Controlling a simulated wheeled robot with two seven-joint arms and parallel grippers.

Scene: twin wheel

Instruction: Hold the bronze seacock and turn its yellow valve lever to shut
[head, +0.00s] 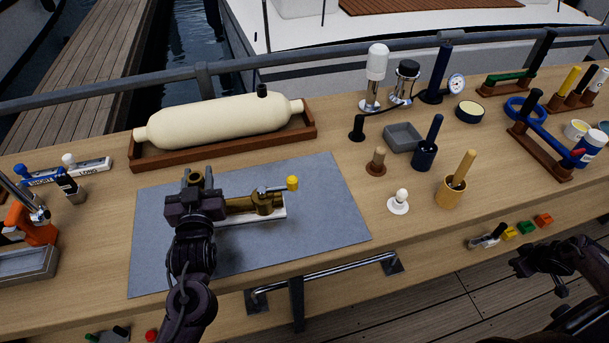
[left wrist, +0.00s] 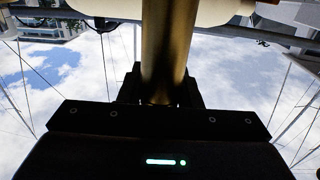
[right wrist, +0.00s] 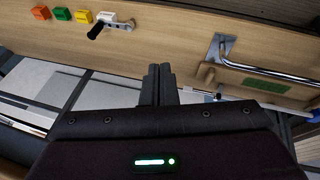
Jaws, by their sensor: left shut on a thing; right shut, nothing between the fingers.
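The bronze seacock (head: 264,202) lies on a white base (head: 250,217) on the grey mat. Its lever, with a yellow knob end (head: 292,183), points to the right in the head view, roughly along the body. My left gripper (head: 197,190) is shut on the left end of the seacock. In the left wrist view the bronze tube (left wrist: 168,50) stands between the fingers, and the lever is out of sight. My right gripper (head: 522,262) is off the table's front edge at the right, shut and empty. Its closed fingertips show in the right wrist view (right wrist: 159,70).
The grey mat (head: 330,210) is clear right of the seacock. Behind it a cream cylinder (head: 215,122) rests in a wooden tray (head: 311,130). A white-topped plug (head: 399,202) and a wooden-handled pot (head: 451,190) stand right. A metal rail (head: 325,272) runs along the front edge.

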